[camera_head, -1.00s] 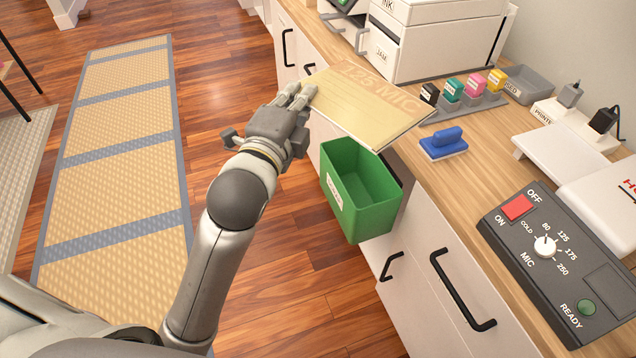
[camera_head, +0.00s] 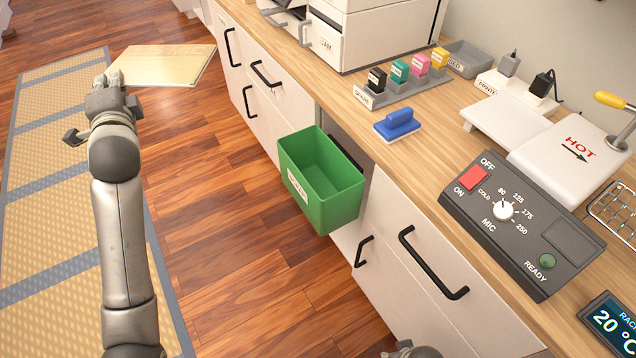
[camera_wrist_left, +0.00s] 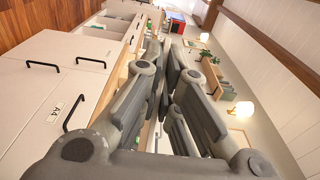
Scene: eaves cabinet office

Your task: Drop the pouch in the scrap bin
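The pouch (camera_head: 165,64), a flat pale yellow sheet, is at the upper left of the head view, held out over the floor. My left gripper (camera_head: 108,80) is shut on its near left edge. In the left wrist view the fingers (camera_wrist_left: 165,95) are close together, and the pouch's face cannot be made out there. The scrap bin (camera_head: 328,180), an open green box with a white label, is at the cabinet front below the counter edge. It is to the right of the pouch and well apart from it. Its visible inside looks empty. My right gripper's fingers do not show.
The wooden counter (camera_head: 440,130) holds a blue stamp (camera_head: 397,124), a rack of several coloured stamps (camera_head: 405,88), a control box (camera_head: 520,225) and a white hot press (camera_head: 570,150). Black handles (camera_head: 430,265) stick out from the cabinet. Floor between mat and bin is clear.

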